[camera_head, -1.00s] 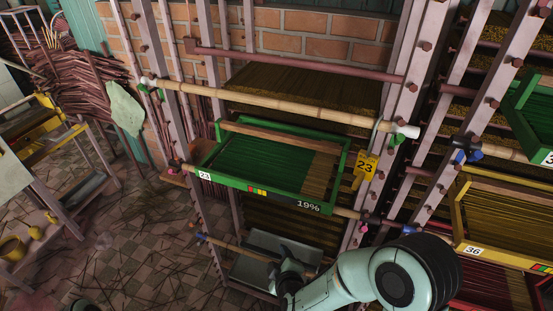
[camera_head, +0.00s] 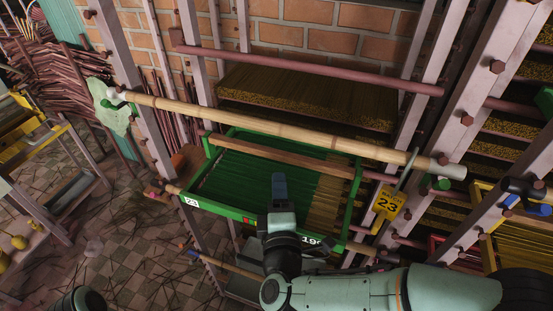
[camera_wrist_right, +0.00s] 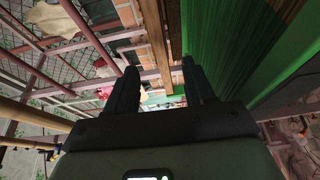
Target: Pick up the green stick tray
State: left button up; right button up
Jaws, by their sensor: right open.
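The green stick tray (camera_head: 220,207) sits on the rack between the uprights, full of dark green sticks with tan ends at the right. My left gripper is out of view.
A bamboo pole (camera_head: 290,128) crosses the rack above the tray. A yellow "Batch 23" tag (camera_head: 388,203) hangs right of the tray. Rack uprights stand on both sides. A yellow tray (camera_head: 510,243) sits farther right. Sticks litter the tiled floor (camera_head: 120,240).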

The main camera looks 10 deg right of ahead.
aim_at(277, 151)
jog(key=x, duration=1.3)
jog(key=shift+w+d, duration=0.1)
jog(key=shift+w, duration=0.05)
jog(key=shift+r, duration=0.15)
grip_shut()
